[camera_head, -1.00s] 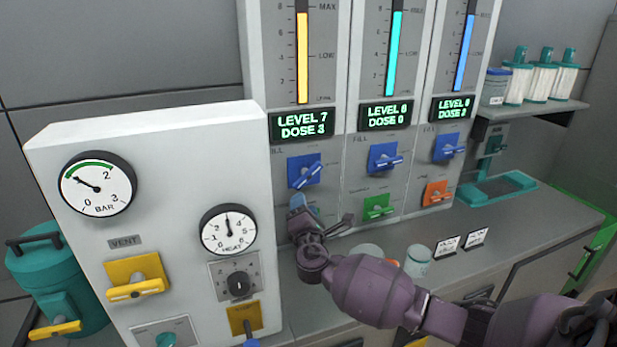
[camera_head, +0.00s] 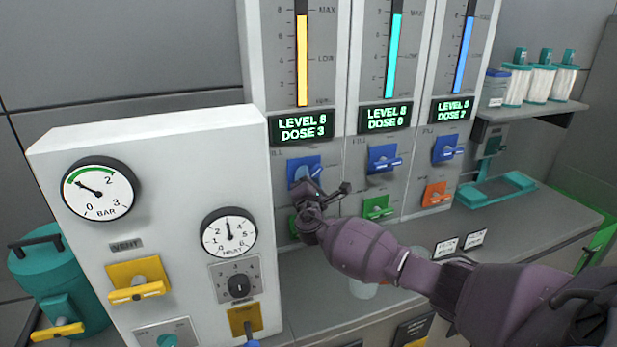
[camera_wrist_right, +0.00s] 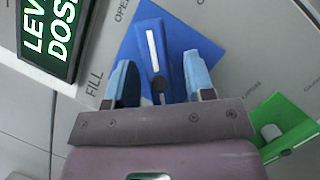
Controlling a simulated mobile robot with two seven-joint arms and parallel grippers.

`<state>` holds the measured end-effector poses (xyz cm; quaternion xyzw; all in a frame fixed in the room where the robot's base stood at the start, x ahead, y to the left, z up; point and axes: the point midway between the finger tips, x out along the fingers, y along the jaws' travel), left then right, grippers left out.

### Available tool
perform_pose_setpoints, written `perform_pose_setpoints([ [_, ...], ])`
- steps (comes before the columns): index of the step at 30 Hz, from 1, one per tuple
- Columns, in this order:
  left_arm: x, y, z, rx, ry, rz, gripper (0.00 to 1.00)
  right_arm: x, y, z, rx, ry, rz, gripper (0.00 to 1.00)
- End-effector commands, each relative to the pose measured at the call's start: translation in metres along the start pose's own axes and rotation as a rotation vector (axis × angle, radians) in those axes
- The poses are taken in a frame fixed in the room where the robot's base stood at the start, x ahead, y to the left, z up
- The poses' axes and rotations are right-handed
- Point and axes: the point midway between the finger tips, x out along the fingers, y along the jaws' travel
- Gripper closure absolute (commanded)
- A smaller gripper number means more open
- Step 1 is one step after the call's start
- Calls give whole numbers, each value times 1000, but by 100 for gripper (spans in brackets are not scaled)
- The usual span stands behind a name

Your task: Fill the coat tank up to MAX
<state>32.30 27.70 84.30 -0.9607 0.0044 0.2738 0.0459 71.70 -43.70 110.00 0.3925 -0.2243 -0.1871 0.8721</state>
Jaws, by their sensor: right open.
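The left gauge column has a yellow level bar (camera_head: 302,60) reaching up near the MAX mark. Its display (camera_head: 301,128) reads LEVEL 8, DOSE 3. Below it is a blue fill valve (camera_head: 297,164), partly hidden by my right gripper (camera_head: 323,190). In the right wrist view, the open fingers of the right gripper (camera_wrist_right: 160,80) stand on either side of the blue valve handle (camera_wrist_right: 153,48), with gaps visible on both sides. A green valve (camera_wrist_right: 282,122) lies to the right there. My left gripper is in neither view.
Two neighbouring columns have a cyan bar (camera_head: 393,58) and a blue bar (camera_head: 465,55), with their own blue, green and orange valves. A white panel with gauges (camera_head: 150,140) juts out at left. The grey counter (camera_head: 520,222) is mostly clear at right.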

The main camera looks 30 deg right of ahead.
Motion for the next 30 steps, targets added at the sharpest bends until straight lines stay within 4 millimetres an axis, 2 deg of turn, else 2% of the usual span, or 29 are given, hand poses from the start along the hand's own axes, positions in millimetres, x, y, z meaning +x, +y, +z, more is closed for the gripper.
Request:
perform_pose_setpoints([
  [4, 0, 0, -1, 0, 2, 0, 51, 6, 0, 0, 0, 1, 0, 51],
  [13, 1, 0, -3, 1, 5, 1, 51, 7, 0, 0, 1, 1, 0, 53],
  [22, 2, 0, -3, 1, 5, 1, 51, 7, 0, 0, 1, 0, 0, 99],
  [30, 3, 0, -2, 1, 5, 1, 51, 7, -1, 0, 29, 1, -12, 100],
])
